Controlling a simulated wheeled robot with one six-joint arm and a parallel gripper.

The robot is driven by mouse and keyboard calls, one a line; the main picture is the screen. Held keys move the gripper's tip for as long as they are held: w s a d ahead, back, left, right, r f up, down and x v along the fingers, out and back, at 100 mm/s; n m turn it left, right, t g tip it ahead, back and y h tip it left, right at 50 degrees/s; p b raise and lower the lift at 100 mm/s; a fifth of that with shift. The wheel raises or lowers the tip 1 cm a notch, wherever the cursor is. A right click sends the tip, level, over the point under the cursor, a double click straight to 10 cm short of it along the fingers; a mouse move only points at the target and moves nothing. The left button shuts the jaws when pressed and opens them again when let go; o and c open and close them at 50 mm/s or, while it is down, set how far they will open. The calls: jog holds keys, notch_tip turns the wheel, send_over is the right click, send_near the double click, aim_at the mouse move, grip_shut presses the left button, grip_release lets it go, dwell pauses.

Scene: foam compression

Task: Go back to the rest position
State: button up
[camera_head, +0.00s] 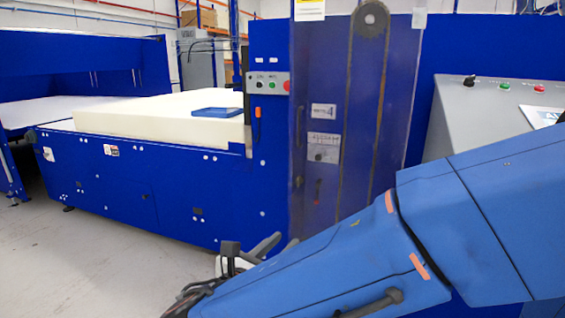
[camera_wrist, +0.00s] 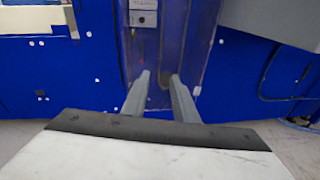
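My gripper (camera_wrist: 160,84) shows in the wrist view with its two grey fingers apart and nothing between them. It points toward the blue machine front. In the head view my gripper (camera_head: 262,250) is partly hidden behind my blue arm at the lower middle, in front of the blue machine (camera_head: 170,190). The fingers look clear of the machine, though the exact gap is hard to tell.
A cream foam block (camera_head: 160,112) lies on the machine bed with a blue pad (camera_head: 217,112) on top. A button panel (camera_head: 268,83) is on the post. A grey console (camera_head: 490,110) stands at right. Grey floor (camera_head: 100,265) is clear at lower left.

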jog(key=s+d+f+m+g+h, duration=0.15)
jog(key=d+m+g, duration=0.3)
jog(key=d, duration=0.65)
jog(key=d+f+m+g+y, duration=0.1)
jog(key=d+f+m+g, duration=0.25)
jog(key=d+m, duration=0.45)
jog(key=s+d+f+m+g+y, duration=0.1)
jog(key=s+d+f+m+y, duration=0.2)
jog(key=s+d+m+y, duration=0.5)
jog(key=s+d+m, duration=0.2)
jog(key=s+m, duration=0.3)
jog(key=m, duration=0.4)
jog(key=shift+s+d+f+g, duration=0.15)
jog(key=shift+s+f+g, duration=0.1)
jog(key=shift+f+g, duration=0.15)
